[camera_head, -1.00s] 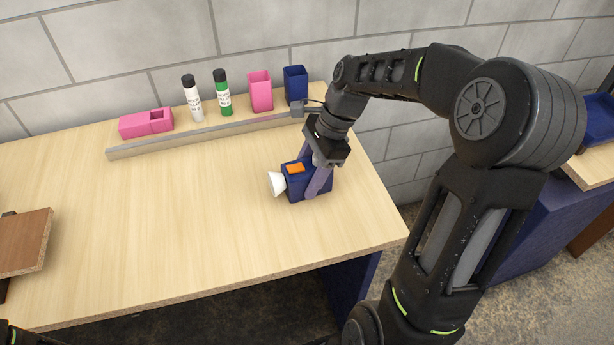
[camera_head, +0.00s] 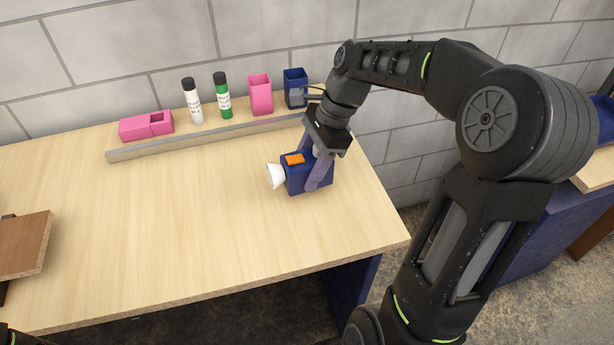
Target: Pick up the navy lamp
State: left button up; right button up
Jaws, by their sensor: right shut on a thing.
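The navy lamp (camera_head: 298,184) is a dark blue box with an orange button (camera_head: 294,159) on top and a white cone (camera_head: 275,176) pointing left. It is at the right part of the wooden table. My right gripper (camera_head: 317,174) is shut on it from above, with a finger across its near side. The lamp seems to be slightly above the table top, though the gap is hard to tell. My left gripper is not in view.
On the table (camera_head: 190,230), a grey ledge (camera_head: 200,139) runs along the back. Behind it stand a pink box (camera_head: 146,126), white bottle (camera_head: 193,103), green bottle (camera_head: 223,98), pink cup (camera_head: 260,96) and navy cup (camera_head: 294,84). A brown board (camera_head: 22,245) is at left. The middle is clear.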

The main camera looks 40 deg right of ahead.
aim_at(301, 157)
notch_tip(301, 157, up, 7)
jog(key=shift+f, duration=0.2)
dwell(0.6)
